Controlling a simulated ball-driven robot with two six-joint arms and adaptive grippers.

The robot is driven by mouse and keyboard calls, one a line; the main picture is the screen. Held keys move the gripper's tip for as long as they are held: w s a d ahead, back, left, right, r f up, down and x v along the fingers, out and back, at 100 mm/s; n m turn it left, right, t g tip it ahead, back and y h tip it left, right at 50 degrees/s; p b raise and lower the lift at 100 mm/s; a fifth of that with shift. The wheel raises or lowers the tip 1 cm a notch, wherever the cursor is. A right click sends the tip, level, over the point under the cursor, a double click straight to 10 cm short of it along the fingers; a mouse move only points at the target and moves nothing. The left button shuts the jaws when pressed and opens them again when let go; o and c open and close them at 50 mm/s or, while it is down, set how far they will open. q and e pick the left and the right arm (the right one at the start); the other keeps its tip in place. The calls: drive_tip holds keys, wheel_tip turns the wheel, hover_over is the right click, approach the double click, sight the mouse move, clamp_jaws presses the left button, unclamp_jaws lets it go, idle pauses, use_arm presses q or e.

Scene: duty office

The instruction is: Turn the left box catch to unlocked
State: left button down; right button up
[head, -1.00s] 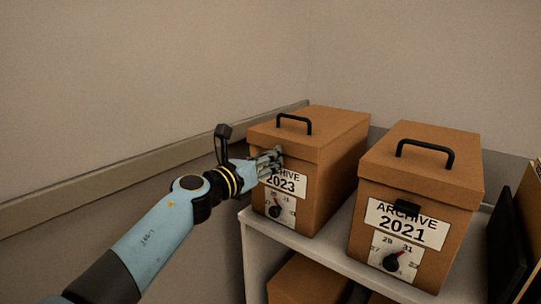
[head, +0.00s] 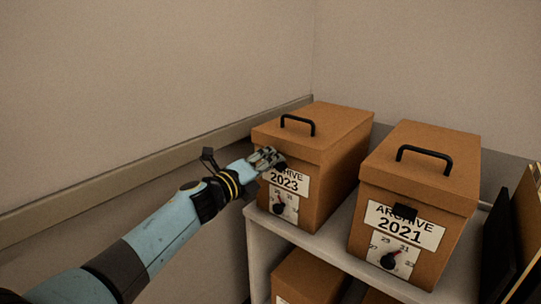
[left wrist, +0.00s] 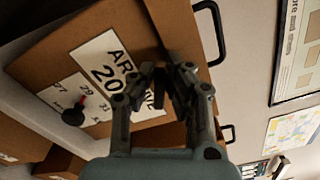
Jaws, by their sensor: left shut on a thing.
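The left box (head: 335,165) is a brown archive box labelled "ARCHIVE 2023" on a shelf. Its black catch (head: 281,165) sits at the front just below the lid, mostly hidden by my fingers. My left gripper (head: 273,160) is at the box front and shut on the catch. In the left wrist view my left gripper's fingers (left wrist: 158,88) close together over a dark piece in front of the label, partly covering it. Which way the catch is turned cannot be made out. My right gripper is not in view.
A second box (head: 425,175), "ARCHIVE 2021", stands to the right with its black catch (head: 405,211) visible. Each front has a number dial below the label, such as the left one (head: 278,208). More boxes (head: 310,280) sit on the lower shelf. Dark folders (head: 503,240) stand at right.

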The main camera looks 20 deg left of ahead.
use_arm(q)
drive_tip(key=n+p, duration=0.1)
drive_tip(key=n, duration=0.2)
drive_tip(key=shift+a+f, duration=0.1)
drive_tip(key=shift+f, duration=0.1)
drive_tip(key=shift+f+n+p, duration=0.2)
drive_tip(key=shift+n+p, duration=0.1)
drive_tip(key=shift+n, duration=0.7)
drive_tip(key=shift+f, duration=0.1)
drive_tip(key=c, duration=1.4)
unclamp_jaws()
drive_tip(key=shift+o, duration=0.2)
drive_tip(key=v, duration=1.2)
